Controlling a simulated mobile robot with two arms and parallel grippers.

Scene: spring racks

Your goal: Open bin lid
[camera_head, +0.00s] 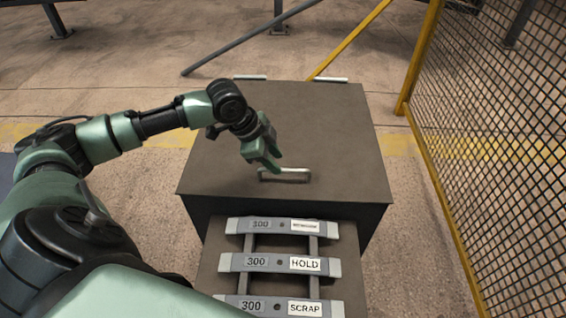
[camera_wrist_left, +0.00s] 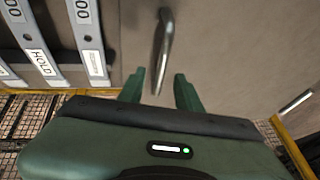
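The bin lid (camera_head: 300,125) is a flat grey-brown top on a box-shaped bin (camera_head: 285,212), and it lies closed. A pale metal bar handle (camera_head: 290,175) sits near its front edge. It also shows in the left wrist view (camera_wrist_left: 165,40), running away from the gripper. My left gripper (camera_head: 272,163) is over the left end of the handle. In the left wrist view its two green fingers (camera_wrist_left: 160,78) are apart, with the near end of the handle showing between them. I cannot tell whether they touch it. My right gripper is not in view.
A rack with grey label bars (camera_head: 275,263) reading "HOLD" and "SCRAP" stands in front of the bin. Two pale hinge strips (camera_head: 331,79) lie at the lid's back edge. A yellow-framed mesh fence (camera_head: 500,130) stands to the right. Open concrete floor lies behind.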

